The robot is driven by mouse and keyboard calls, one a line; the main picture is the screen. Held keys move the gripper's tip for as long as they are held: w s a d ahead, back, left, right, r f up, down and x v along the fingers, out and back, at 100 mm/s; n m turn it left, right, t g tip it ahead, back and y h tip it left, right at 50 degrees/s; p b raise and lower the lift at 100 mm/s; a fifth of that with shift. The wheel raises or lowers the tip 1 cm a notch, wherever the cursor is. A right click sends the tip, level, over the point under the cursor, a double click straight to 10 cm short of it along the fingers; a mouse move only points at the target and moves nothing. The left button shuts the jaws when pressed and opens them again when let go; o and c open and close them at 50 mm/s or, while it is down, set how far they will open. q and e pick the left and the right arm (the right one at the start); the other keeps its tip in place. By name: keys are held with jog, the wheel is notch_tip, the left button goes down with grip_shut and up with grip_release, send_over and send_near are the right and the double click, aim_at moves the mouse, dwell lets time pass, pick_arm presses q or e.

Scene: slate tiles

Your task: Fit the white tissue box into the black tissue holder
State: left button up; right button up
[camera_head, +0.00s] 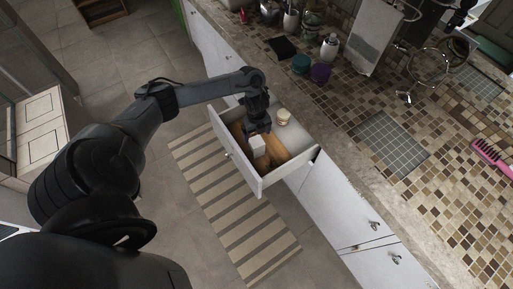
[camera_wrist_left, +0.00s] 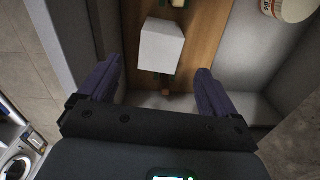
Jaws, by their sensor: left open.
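The white tissue box (camera_head: 258,145) is in the open drawer, and a white box face (camera_wrist_left: 161,46) shows in the left wrist view. My left gripper (camera_head: 258,132) hangs over the drawer right by the box. Its two fingers (camera_wrist_left: 158,72) are spread wide, with the box lying ahead between their lines and clear space on both sides. Nothing is held. A dark square item (camera_head: 283,47) on the counter may be the black tissue holder; it is too small to be sure. My right gripper is not in view.
The drawer (camera_head: 242,172) stands open with a wooden-brown bottom or board (camera_wrist_left: 203,35). A round, pale container (camera_head: 283,116) stands in it, close to the gripper. Bottles and jars crowd the counter's back.

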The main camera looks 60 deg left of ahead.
aim_at(256, 141)
pick_arm(q)
jog(key=shift+f+b, duration=0.6)
jog(key=shift+f, duration=2.15)
jog(key=c, duration=1.5)
jog(key=shift+o, duration=0.2)
jog(key=shift+r, duration=0.1)
